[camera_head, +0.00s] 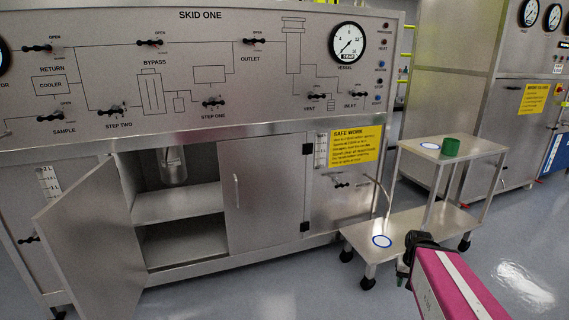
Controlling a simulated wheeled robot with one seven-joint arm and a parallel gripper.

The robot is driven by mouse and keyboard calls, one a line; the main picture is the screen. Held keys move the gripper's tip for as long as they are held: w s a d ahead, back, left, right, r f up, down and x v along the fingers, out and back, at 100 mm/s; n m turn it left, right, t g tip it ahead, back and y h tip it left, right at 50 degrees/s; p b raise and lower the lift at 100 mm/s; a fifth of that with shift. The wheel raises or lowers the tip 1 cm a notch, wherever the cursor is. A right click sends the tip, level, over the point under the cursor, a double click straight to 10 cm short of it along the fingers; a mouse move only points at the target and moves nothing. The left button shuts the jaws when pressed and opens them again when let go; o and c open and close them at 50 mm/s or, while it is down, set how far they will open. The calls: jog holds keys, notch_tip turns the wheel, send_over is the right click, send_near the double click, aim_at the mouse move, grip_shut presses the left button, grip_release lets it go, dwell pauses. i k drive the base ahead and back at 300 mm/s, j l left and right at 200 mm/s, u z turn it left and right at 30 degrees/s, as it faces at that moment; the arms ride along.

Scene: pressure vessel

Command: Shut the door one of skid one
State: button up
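The skid one cabinet (200,140) stands on the left, with its labelled panel on top. Its left door (83,245) is swung wide open toward the front left, showing a shelf (178,204) and a metal vessel (173,166) inside. The right door (262,192) beside the opening is shut and has a vertical bar handle (236,191). I cannot see which door is numbered one. My gripper (403,276) is at the lower right, below the cart and well away from the open door. My pink arm partly hides it, and its fingers are too small to judge.
A metal cart (462,146) on black wheels stands right of the cabinet, with a green cup (450,146) on its top shelf. A yellow sign (355,146) is on the cabinet's right part. Grey floor (260,290) in front is clear.

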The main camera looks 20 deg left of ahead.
aim_at(87, 233)
jog(key=k+j+u, duration=0.1)
jog(key=j, duration=0.25)
jog(key=k+j, duration=0.25)
jog(key=k+j+u, duration=0.15)
jog(key=j, duration=0.3)
jog(key=k+j, duration=0.15)
jog(key=j, duration=0.25)
jog(key=k+j+u, duration=0.15)
jog(key=j, duration=0.25)
jog(key=k+j+u, duration=0.1)
jog(key=j, duration=0.25)
jog(key=j+u, duration=0.25)
jog(key=j, duration=1.9)
